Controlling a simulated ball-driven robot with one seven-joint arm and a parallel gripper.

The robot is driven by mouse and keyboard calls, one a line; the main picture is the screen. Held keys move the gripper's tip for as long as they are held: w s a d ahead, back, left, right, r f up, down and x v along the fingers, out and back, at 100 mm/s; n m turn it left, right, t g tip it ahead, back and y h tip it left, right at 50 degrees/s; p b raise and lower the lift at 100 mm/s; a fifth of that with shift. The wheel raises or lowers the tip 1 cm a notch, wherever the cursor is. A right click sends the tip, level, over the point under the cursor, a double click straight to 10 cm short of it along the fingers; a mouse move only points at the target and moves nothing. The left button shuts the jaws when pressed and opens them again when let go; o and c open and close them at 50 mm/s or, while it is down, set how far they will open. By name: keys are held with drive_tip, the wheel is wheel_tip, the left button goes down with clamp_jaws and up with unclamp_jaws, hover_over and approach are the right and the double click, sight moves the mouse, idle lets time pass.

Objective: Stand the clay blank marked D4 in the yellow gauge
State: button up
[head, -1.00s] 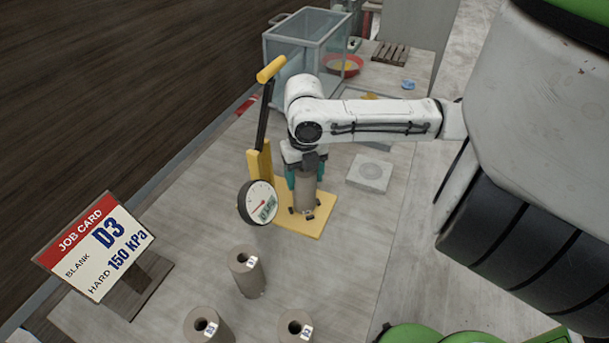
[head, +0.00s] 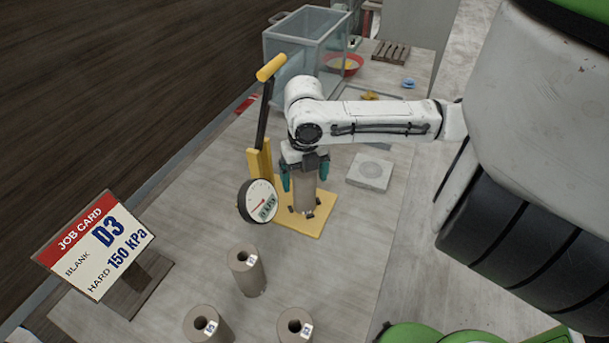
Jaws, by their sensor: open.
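A brown clay blank (head: 305,199) stands upright on the base plate of the yellow gauge (head: 318,226), between small dark stops. I cannot read its mark. My gripper (head: 305,179) is open above the gauge plate, its teal fingers apart on either side of the blank's upper part. The gauge's round dial (head: 259,202) faces me, and its lever with a yellow handle (head: 271,67) stands raised. The gripper and wrist hide the blank's top.
Three more hollow clay blanks stand in front: one nearer the gauge (head: 247,276), one front left (head: 205,328), one front right (head: 295,327). A job card (head: 97,246) reads D3, hard 150 kPa. A glass tank (head: 305,50), red bowl (head: 343,65) and grey block (head: 370,171) stand behind.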

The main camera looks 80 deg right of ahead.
wheel_tip(320, 180, up, 12)
drive_tip(key=shift+r, duration=0.15)
idle(0.3)
